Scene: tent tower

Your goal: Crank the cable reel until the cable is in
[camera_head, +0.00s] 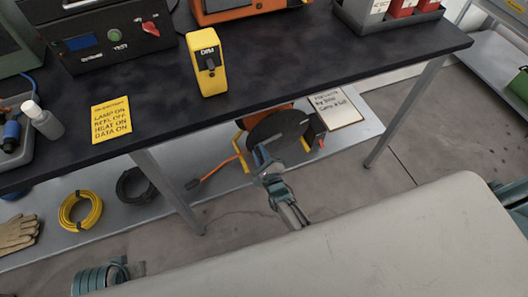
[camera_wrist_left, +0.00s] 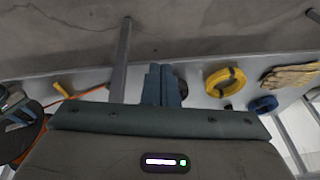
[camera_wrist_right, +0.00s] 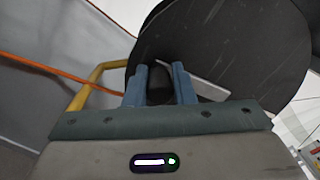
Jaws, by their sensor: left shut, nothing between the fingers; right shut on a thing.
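The cable reel (camera_head: 275,135) stands on the lower shelf under the dark table, with a black disc and a yellow frame. Its orange cable (camera_head: 222,166) runs left to a dark plug (camera_head: 192,184) lying near the shelf's front edge. My right gripper (camera_head: 263,160) is at the front of the disc. In the right wrist view its blue fingers are shut on the dark crank knob (camera_wrist_right: 160,86), beside a grey crank arm (camera_wrist_right: 206,87). My left gripper (camera_wrist_left: 163,85) is shut and empty, away from the reel; the reel shows at the left edge of its wrist view.
A yellow cable coil (camera_head: 80,210), a black coil (camera_head: 136,187) and gloves (camera_head: 18,232) lie on the lower shelf, left of the reel. A clipboard (camera_head: 336,108) lies right of it. A table leg (camera_head: 170,190) stands between the black coil and the plug.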

